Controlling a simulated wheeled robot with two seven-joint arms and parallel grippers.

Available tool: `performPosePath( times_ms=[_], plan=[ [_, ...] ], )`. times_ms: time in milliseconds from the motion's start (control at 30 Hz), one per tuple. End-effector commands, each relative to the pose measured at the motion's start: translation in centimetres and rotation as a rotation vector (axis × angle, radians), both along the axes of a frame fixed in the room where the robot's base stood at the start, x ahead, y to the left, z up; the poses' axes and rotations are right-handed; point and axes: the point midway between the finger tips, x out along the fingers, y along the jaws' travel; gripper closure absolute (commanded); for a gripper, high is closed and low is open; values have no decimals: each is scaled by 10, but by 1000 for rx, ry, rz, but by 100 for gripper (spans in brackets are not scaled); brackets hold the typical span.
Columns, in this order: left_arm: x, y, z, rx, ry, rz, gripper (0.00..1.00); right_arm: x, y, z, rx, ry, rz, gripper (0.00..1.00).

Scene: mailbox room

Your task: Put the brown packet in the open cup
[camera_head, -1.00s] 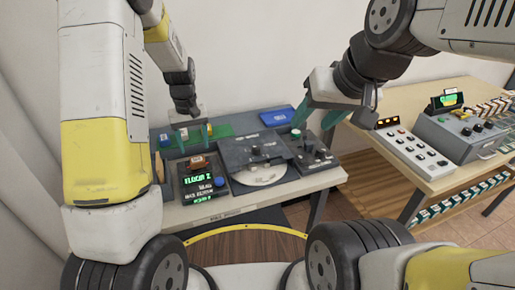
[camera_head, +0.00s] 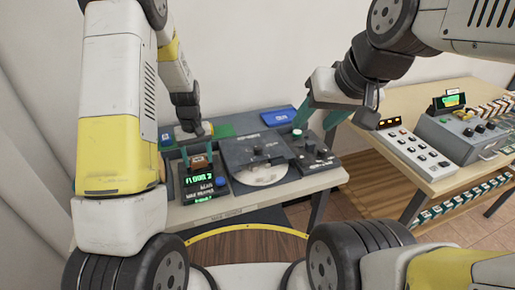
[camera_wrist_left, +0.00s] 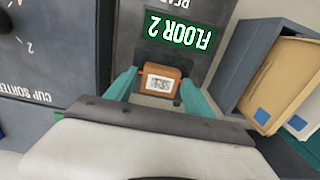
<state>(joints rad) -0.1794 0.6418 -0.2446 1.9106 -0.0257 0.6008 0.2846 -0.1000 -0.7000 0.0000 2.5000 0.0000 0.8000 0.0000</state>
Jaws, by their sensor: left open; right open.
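The brown packet (camera_head: 199,161) is a small box with a white label, on the reader with the green "FLOOR 2" display (camera_head: 199,175). In the left wrist view the packet (camera_wrist_left: 160,79) lies between the teal fingers of my left gripper (camera_wrist_left: 160,88). My left gripper (camera_head: 197,152) is open, with gaps beside the packet. The cup sorter (camera_head: 250,148) is a dark machine right of the reader, with a pale disc (camera_head: 262,174) in its front cutout. I cannot make out an open cup. My right gripper (camera_head: 318,117) is open and empty above the knob box.
The dark knob box (camera_head: 313,155) adjoins the sorter's right side. A blue tray (camera_head: 278,117) and a green panel (camera_head: 218,131) are behind. In the left wrist view, tan envelopes (camera_wrist_left: 285,75) stand in a grey holder beside the reader. A wooden table (camera_head: 405,165) with button consoles is at right.

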Motion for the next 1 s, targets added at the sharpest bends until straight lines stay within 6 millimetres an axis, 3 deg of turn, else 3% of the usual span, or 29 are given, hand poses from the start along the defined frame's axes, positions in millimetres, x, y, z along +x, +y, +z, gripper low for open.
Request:
performPosePath(
  times_ms=[167, 400, 467, 1000],
  plan=[
    [0, 0, 0, 0, 0, 0, 38, 0, 0, 0, 0, 0, 0, 50],
    [0, 0, 0, 0, 0, 0, 85, 0, 0, 0, 0, 0, 0, 50],
    [0, 0, 0, 0, 0, 0, 94, 0, 0, 0, 0, 0, 0, 50],
    [1, -1, 27, 0, -2, 0, 94, 0, 0, 0, 0, 0, 0, 50]
  ],
)
